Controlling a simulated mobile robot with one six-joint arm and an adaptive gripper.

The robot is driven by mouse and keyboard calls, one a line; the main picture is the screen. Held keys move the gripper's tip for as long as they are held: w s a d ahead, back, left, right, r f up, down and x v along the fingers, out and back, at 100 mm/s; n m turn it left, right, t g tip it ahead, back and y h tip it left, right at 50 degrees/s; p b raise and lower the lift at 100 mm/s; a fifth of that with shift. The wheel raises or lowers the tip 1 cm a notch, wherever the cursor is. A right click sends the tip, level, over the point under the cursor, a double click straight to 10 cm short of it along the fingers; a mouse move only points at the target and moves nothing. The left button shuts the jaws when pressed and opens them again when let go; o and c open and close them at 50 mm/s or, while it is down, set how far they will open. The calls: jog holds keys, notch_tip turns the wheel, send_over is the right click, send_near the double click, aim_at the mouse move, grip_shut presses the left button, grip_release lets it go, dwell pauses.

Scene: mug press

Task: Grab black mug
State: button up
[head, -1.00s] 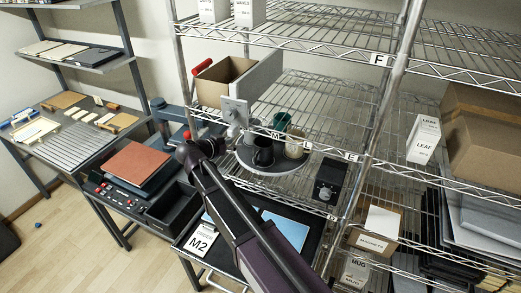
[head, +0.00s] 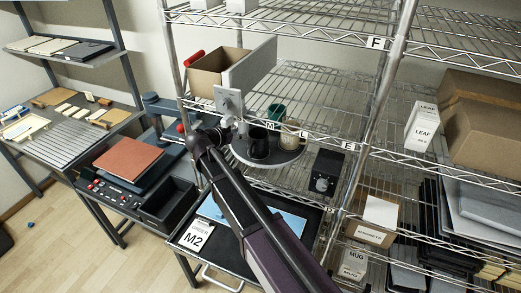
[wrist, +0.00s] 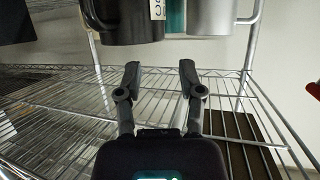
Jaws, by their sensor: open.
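The black mug (head: 258,144) stands upright on a round grey tray (head: 270,164) on the wire shelf. A teal mug (head: 275,113) and a cream mug (head: 290,137) stand close behind and to its right. In the wrist view, the black mug (wrist: 125,22) is cut off at the top left, with the teal mug (wrist: 176,16) and a pale grey-looking mug (wrist: 212,16) beside it. My gripper (wrist: 160,76) is open and empty, its fingertips apart from the mugs. In the head view, my arm's end is just left of the black mug, partly hidden.
A shelf edge with letter tags runs by the tray. A cardboard box (head: 213,72) and a grey bracket (head: 229,101) are at the left. A black box with a dial (head: 325,174) is right of the tray. A press (head: 160,130) stands left of the rack.

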aim_at(254, 130)
jog(key=shift+x, duration=0.8)
jog(key=b+x, duration=0.2)
jog(key=x, duration=0.2)
jog(key=shift+f, duration=0.1)
jog(key=shift+w+d+f, duration=0.15)
jog(key=shift+w+d, duration=0.3)
jog(key=shift+w, duration=0.1)
grip_shut()
